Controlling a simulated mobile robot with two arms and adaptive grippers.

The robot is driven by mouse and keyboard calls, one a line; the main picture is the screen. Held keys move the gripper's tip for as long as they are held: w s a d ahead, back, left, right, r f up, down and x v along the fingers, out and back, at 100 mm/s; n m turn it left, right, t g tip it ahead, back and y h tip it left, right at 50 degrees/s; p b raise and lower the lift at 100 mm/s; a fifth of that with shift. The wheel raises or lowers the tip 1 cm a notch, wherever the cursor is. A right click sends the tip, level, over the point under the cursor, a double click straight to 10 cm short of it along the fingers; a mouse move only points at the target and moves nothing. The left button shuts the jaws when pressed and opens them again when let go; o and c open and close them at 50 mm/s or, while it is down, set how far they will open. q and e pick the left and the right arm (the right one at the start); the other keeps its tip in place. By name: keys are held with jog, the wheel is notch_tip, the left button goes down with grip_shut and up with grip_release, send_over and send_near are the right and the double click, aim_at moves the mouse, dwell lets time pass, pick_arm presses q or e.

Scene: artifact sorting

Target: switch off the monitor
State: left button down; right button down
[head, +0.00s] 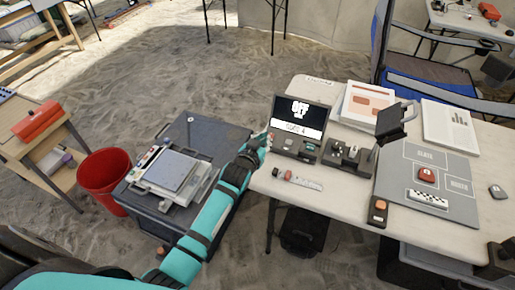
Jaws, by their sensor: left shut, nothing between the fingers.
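The small dark monitor (300,112) stands on the white table. Its screen shows large white text that seems to read "OFF", with a white label strip below. A dark control box (296,146) with buttons sits in front of it. My left arm is teal and reaches up from the bottom. My left gripper (265,140) is shut and empty at the table's left edge, beside the left end of the control box. I cannot tell whether it touches the box. My right gripper does not show clearly.
The white table (340,195) also holds a dark device (348,157), a grey sorting mat (452,205) with a red piece, and papers (448,124). A dark grey crate (215,135) with instruments and a red bin (104,172) stand to the left. A blue chair (425,75) is behind.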

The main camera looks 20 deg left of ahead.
pick_arm(q)
jog(key=v, duration=0.3)
jog(key=f+v, duration=0.1)
jog(key=v, duration=0.1)
jog(key=shift+s+a, duration=0.1)
jog(key=shift+s, duration=0.45)
jog(key=shift+f, duration=0.1)
